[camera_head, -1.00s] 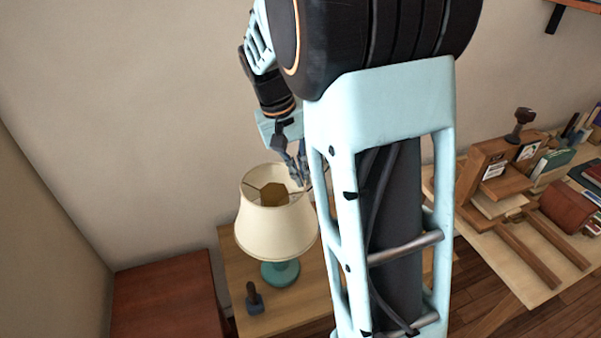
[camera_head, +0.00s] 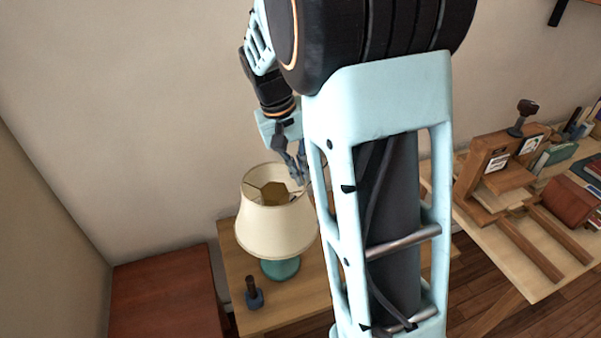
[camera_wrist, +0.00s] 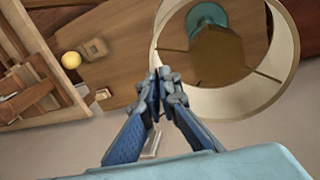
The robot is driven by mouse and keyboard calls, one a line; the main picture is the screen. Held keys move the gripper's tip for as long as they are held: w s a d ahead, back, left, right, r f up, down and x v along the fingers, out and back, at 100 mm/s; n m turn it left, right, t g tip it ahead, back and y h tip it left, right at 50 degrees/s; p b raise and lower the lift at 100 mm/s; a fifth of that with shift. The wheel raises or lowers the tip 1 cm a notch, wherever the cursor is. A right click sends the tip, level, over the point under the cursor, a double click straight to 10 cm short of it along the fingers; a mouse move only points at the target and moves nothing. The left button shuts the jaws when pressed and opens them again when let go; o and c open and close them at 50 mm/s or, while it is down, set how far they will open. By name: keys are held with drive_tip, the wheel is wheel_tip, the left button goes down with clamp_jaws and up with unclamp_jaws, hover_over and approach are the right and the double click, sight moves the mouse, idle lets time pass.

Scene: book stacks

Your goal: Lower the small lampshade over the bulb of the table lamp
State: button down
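The cream lampshade (camera_head: 277,232) hangs upright above a side table, with thin wire spokes inside its open top. In the wrist view the shade (camera_wrist: 282,70) fills the upper right. My gripper (camera_head: 300,180) is at its top right rim; in the wrist view its fingertips (camera_wrist: 162,80) are close together on the rim. The teal lamp base (camera_head: 280,268) stands on the table below the shade; it shows through the shade in the wrist view (camera_wrist: 208,16). An amber, six-sided shape (camera_head: 274,193) shows inside the shade; I cannot tell surely whether it is the bulb. The lamp's stem is hidden.
A dark-handled stamp-like tool (camera_head: 254,294) stands on the wooden side table (camera_head: 240,318), left of the lamp. A reddish cabinet (camera_head: 165,290) is further left. A workbench (camera_head: 500,250) with books and wooden parts is at right. The wrist view shows a yellow ball (camera_wrist: 71,60).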

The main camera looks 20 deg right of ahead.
drive_tip(key=c, duration=2.1)
unclamp_jaws()
